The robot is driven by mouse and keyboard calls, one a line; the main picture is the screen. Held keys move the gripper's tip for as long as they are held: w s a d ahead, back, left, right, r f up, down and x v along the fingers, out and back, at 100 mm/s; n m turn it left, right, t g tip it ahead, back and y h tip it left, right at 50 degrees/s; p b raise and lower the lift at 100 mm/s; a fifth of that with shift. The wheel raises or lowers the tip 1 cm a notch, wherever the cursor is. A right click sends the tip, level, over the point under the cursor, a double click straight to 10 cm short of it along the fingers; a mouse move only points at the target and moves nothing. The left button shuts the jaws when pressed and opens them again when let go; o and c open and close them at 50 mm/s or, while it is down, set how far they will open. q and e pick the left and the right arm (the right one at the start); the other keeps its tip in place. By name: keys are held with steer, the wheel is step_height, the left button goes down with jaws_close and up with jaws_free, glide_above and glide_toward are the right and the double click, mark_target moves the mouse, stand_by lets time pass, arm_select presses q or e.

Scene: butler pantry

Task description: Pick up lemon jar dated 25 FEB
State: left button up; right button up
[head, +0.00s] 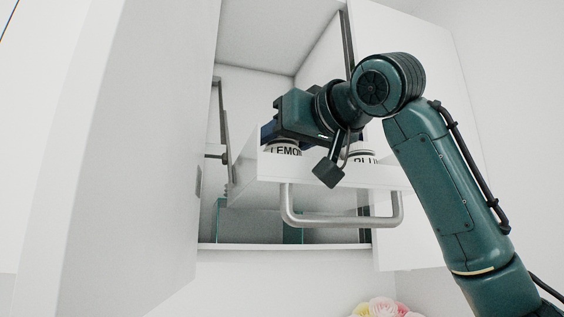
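A white jar labelled "LEMON" (284,149) stands in the raised white shelf tray (262,168) inside the open cabinet. Only its upper label shows above the tray's front wall; no date can be read. A second jar (362,158), with a partly hidden label that seems to read "PLUM", stands to its right. My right gripper (272,133) reaches in from the right and is over the top of the lemon jar. A dark blue part shows there, but the fingers are too hidden to tell whether they are open or shut. My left gripper is out of view.
A metal bar handle (342,222) hangs from the tray's front. Metal linkage arms (222,125) flank the tray. Open cabinet doors stand at left (140,150) and right (440,130). Glass-like teal-edged items (250,222) sit on the shelf below. Pale flowers (382,307) are at the bottom.

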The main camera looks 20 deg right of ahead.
steer(key=shift+r, duration=0.1)
steer(key=c, duration=0.4)
steer(key=shift+r, duration=0.1)
steer(key=shift+c, duration=0.3)
